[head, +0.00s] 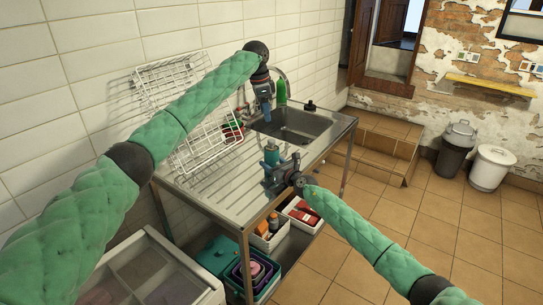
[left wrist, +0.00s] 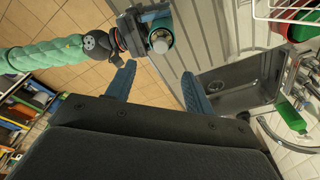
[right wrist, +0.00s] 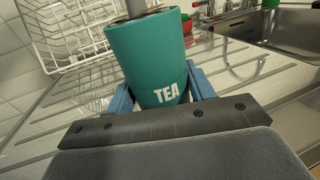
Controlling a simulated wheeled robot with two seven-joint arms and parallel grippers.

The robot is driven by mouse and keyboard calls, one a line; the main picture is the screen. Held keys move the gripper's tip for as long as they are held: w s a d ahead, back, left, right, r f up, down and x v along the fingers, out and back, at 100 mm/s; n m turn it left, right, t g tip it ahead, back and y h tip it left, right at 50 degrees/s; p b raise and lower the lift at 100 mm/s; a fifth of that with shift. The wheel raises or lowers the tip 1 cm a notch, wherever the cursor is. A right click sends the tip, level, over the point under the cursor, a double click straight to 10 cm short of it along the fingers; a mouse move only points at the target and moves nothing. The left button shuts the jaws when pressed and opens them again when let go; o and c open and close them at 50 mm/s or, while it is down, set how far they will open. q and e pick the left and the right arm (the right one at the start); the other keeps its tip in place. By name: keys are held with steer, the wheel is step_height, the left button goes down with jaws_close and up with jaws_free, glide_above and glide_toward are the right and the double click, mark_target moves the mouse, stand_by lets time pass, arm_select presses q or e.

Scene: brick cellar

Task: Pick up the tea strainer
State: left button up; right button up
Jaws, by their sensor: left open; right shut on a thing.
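A teal cup marked TEA (right wrist: 150,55) stands upright between the fingers of my right gripper (right wrist: 160,92), which is shut on it. A grey stem rises from the cup's top in the right wrist view; I cannot tell whether it belongs to a tea strainer. The cup (head: 272,152) is over the steel drainboard in the head view, and its round top (left wrist: 161,43) shows in the left wrist view. My left gripper (head: 265,106) is open and empty, pointing down above the counter near the sink. No tea strainer is clearly recognisable.
The sink basin (head: 290,130) lies beyond the ribbed drainboard (head: 215,180). A white wire rack (head: 185,110) leans at the wall. A green bottle (head: 281,91) stands behind the sink. White bins (head: 262,243) sit on the shelf below.

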arm_select(q)
glide_above(271, 140)
steer(key=a, duration=0.1)
steer(key=f, duration=0.4)
steer(key=s+f, duration=0.1)
steer(key=f, duration=0.1)
steer(key=shift+f, duration=0.3)
steer(key=shift+w+d+f, duration=0.1)
steer(key=shift+d+f, duration=0.05)
steer(key=shift+f, duration=0.7)
steer(key=shift+w+d+f, duration=0.15)
steer(key=shift+f, duration=0.75)
steer(key=shift+w+d+f, duration=0.1)
steer(key=shift+d+f, duration=0.05)
steer(key=shift+f, duration=0.7)
steer(key=shift+c, duration=0.4)
steer(key=c, duration=0.8)
